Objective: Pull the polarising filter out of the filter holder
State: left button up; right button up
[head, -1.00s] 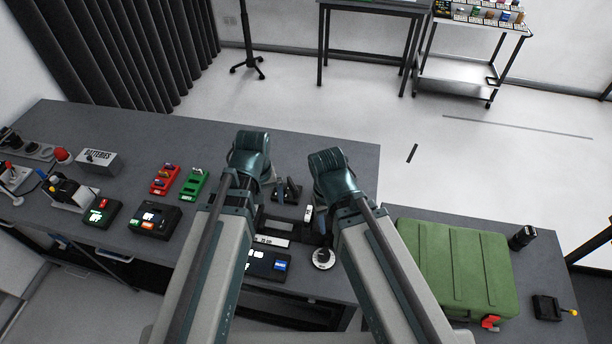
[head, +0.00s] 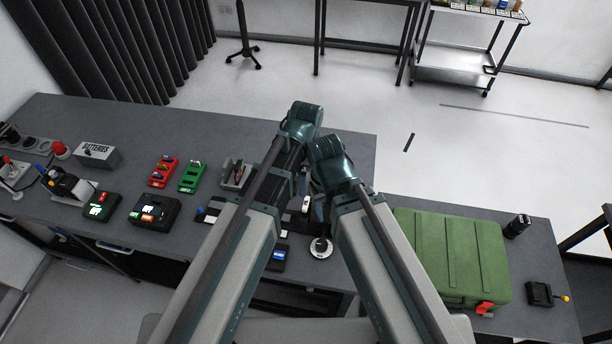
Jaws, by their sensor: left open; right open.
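I cannot make out the polarising filter or its holder for certain; my arms cover the middle of the bench. A small upright white-faced part (head: 306,203) stands between my arms and may belong to the holder. My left gripper (head: 299,182) is over the bench middle, under its teal wrist, mostly hidden by its own arm. My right gripper (head: 319,212) points down beside the white-faced part, with a bluish finger showing. Both are open, and I see nothing held. Contact with the part cannot be told.
A white disc with a black knob (head: 320,250) and a black box with a blue label (head: 279,256) lie nearer me. A grey slotted tray (head: 235,174), green rack (head: 193,177) and red rack (head: 163,172) are left. A green case (head: 452,255) is right.

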aim_at(306, 203)
pick_arm(q)
jog(key=shift+f, duration=0.1)
pick_arm(e)
jog(key=shift+f, duration=0.15)
pick_arm(q)
notch_tip(306, 203, down, 14)
jog(key=b, duration=1.3)
jog(key=shift+b, duration=0.4)
pick_arm(e)
notch_tip(306, 203, down, 14)
jog(key=shift+r, duration=0.2)
pick_arm(q)
jog(key=shift+r, duration=0.2)
jog(key=c, duration=1.2)
pick_arm(e)
jog(key=shift+r, duration=0.1)
pick_arm(q)
jog(key=shift+r, duration=0.2)
pick_arm(e)
jog(key=shift+r, duration=0.1)
pick_arm(q)
jog(key=shift+r+p, duration=3.7)
jog(key=shift+p, duration=0.2)
pick_arm(e)
notch_tip(306, 203, up, 7)
jog(key=shift+r, duration=0.2)
